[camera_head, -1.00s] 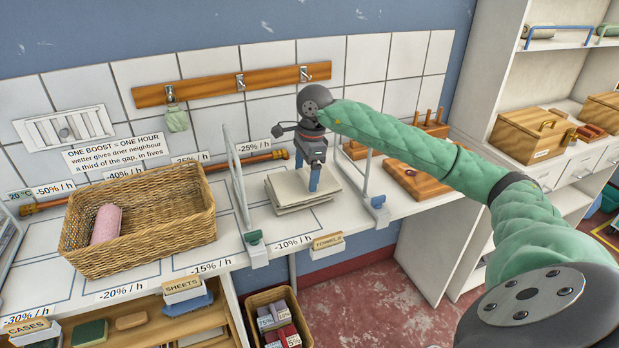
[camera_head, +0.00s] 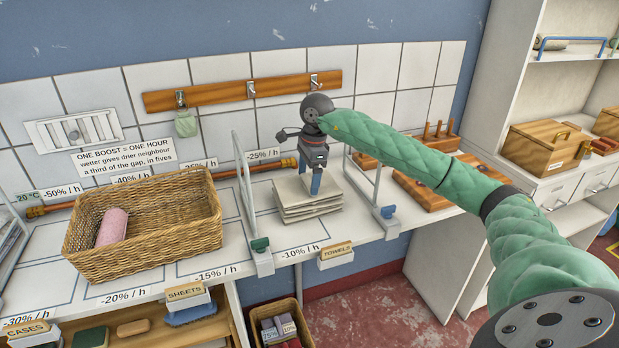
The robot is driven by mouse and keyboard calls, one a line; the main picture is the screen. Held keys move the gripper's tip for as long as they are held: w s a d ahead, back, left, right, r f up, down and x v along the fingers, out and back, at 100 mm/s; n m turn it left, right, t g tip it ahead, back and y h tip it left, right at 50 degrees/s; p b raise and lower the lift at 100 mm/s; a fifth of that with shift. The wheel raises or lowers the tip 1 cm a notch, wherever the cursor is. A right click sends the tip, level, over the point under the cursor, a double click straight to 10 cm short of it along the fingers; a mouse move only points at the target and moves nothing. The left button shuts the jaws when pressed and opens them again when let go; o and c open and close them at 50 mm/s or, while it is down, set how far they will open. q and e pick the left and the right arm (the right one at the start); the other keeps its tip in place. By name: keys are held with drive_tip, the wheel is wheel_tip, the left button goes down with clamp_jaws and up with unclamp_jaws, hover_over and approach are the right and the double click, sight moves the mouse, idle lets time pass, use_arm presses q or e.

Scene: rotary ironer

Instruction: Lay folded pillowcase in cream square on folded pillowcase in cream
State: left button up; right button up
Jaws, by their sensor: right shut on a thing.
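A stack of folded cream pillowcases (camera_head: 308,206) lies on the white counter between two upright clear dividers, in the bay above the -10% / h label. My right gripper (camera_head: 315,186) points down onto the top of this stack and is shut on the top folded pillowcase (camera_head: 333,188). The layers lie close together with slightly uneven edges, so I cannot tell whether the held one rests fully on those below. The gripper hides part of the top cloth. My left gripper is not in view.
The dividers (camera_head: 243,190) stand close on both sides of the stack. A wicker basket (camera_head: 160,262) with a rolled pink cloth (camera_head: 112,227) is at the left. Wooden peg boards (camera_head: 437,190) lie to the right. A hook rail (camera_head: 240,92) runs along the tiled wall.

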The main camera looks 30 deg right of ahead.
idle(0.4)
drive_tip(key=shift+f, duration=0.15)
drive_tip(key=o, duration=0.9)
drive_tip(key=shift+c, duration=0.2)
